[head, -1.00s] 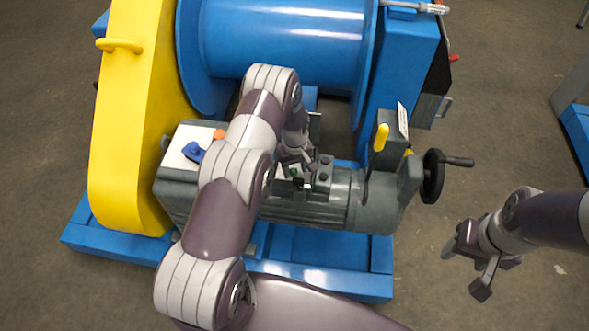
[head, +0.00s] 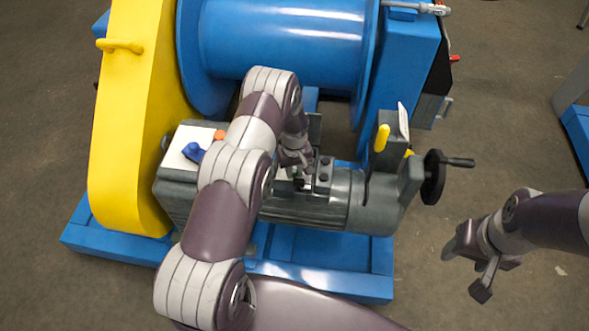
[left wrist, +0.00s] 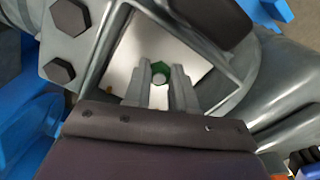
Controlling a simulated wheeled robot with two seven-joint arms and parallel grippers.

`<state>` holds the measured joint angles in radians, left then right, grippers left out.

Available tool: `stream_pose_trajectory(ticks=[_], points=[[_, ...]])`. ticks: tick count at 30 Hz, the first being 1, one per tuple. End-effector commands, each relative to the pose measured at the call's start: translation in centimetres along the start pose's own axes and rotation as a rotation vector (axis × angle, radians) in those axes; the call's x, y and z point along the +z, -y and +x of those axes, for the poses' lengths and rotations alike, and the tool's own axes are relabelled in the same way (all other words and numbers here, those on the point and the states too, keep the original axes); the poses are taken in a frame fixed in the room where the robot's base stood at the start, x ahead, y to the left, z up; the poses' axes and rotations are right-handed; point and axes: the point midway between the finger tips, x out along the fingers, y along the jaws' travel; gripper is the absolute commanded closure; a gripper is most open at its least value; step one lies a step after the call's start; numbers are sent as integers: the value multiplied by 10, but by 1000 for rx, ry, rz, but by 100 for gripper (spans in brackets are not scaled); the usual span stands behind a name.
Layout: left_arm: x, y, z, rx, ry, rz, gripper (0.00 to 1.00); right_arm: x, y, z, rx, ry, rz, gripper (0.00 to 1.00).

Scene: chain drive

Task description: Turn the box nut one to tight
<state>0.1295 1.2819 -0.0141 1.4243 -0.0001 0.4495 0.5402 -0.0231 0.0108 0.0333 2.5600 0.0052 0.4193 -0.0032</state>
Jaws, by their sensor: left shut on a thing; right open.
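The green box nut (left wrist: 160,73) sits inside the open terminal box on the grey motor, over a pale plate (left wrist: 125,70). In the left wrist view my left gripper (left wrist: 161,82) has its two narrow fingers on either side of the nut, shut on it. In the head view my left gripper (head: 298,180) reaches down into the box, and I cannot make out the nut there. My right gripper (head: 464,272) is open and empty, above the floor to the right of the machine.
Dark hex bolts (left wrist: 62,72) stand on the box's edge close to my left fingers. A black handwheel (head: 433,177) and a yellow-handled lever (head: 381,138) are to the right. Floor around my right gripper is clear.

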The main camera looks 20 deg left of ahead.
Motion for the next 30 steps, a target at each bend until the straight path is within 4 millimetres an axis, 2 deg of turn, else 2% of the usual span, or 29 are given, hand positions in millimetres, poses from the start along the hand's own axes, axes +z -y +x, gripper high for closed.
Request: stream_pose_trajectory(ticks=[30], points=[[-2,4,0,0,0,930,100,2,0,17,0,0,0,42]])
